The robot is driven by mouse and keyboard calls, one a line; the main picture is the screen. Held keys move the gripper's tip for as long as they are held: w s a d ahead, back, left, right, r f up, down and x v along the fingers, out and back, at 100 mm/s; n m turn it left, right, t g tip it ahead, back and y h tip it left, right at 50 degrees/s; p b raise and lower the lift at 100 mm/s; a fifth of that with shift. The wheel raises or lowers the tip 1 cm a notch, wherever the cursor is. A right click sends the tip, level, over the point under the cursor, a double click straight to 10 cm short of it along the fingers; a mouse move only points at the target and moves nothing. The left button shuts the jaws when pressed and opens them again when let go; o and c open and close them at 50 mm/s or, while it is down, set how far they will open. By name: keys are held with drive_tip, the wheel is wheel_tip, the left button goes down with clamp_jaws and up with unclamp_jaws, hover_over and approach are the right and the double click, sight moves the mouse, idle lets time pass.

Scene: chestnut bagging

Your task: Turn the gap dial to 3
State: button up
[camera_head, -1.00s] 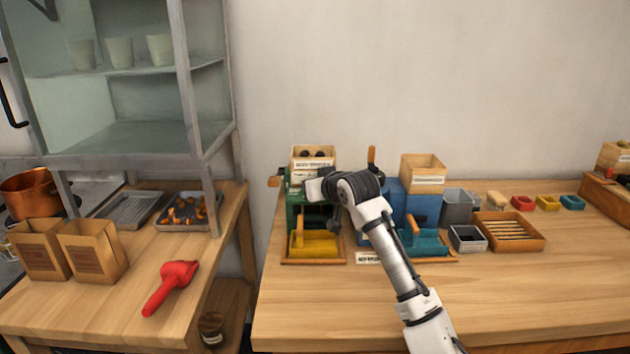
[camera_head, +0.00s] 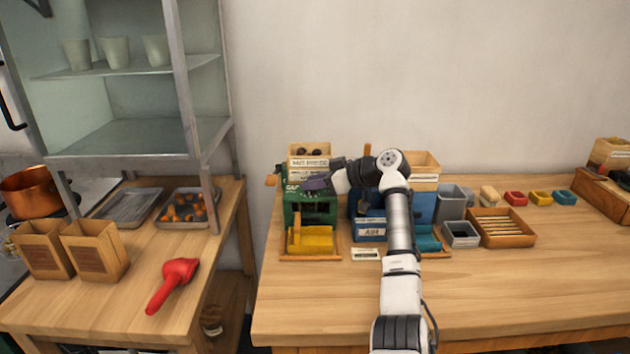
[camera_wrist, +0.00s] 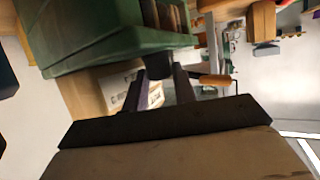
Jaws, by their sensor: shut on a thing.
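The green machine (camera_head: 296,215) stands at the left of the right-hand bench. A dark round knob, which looks like the gap dial (camera_wrist: 158,64), sticks out from the green body in the wrist view. My gripper (camera_wrist: 158,86) has one finger on each side of it and is shut on it. In the head view my gripper (camera_head: 322,183) is at the upper front of the green machine and hides the dial. The dial's numbers and pointer are not readable in either view.
A blue machine (camera_head: 368,228) stands just right of the green one, partly behind my arm. A yellow tray (camera_head: 311,242) sits at the green machine's foot. A wooden box of dark chestnuts (camera_head: 309,161) is on top. The bench front is clear.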

drive_tip(key=shift+f+g, duration=0.1)
drive_tip(key=shift+g, duration=0.2)
drive_tip(key=o, duration=1)
drive_tip(key=shift+r, duration=0.2)
drive_tip(key=shift+t, duration=0.4)
